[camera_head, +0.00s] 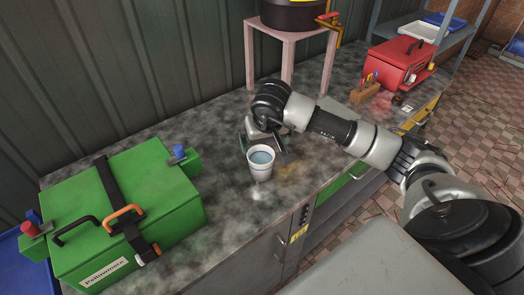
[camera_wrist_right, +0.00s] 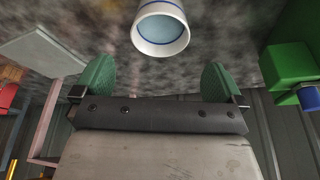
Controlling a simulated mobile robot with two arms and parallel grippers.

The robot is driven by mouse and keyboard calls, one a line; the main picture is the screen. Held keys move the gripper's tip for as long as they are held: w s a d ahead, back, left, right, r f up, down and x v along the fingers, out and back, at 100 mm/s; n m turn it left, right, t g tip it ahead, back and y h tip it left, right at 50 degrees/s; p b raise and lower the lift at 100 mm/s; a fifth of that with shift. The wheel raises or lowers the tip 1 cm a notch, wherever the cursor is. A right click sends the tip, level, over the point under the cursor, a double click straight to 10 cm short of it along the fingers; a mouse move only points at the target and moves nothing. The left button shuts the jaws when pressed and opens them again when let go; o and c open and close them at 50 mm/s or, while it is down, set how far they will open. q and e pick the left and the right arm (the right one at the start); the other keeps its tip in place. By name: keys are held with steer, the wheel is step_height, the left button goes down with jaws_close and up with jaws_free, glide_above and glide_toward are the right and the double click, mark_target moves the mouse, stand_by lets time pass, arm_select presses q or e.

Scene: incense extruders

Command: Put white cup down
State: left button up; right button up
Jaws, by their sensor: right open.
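The white cup (camera_head: 261,165) stands upright on the mottled grey countertop (camera_head: 228,228) and holds a bluish liquid. My right gripper (camera_head: 263,147) is open just behind it, low over the counter. In the right wrist view the cup (camera_wrist_right: 160,48), with a blue line inside its rim, appears beyond the fingertips and centred between the green finger pads of my gripper (camera_wrist_right: 158,76). The pads look apart from the cup. The cup's back side is partly hidden by the gripper in the head view. My left gripper is not in view.
A green box (camera_head: 150,197) with handles stands on the counter at the left. A pink stool (camera_head: 289,40) bearing a dark drum (camera_head: 290,14) is behind. A red toolbox (camera_head: 398,65) and a wooden block holder (camera_head: 364,93) stand at the back right. Counter around the cup is clear.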

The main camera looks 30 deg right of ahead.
steer(key=v, duration=0.5)
stand_by(0.4)
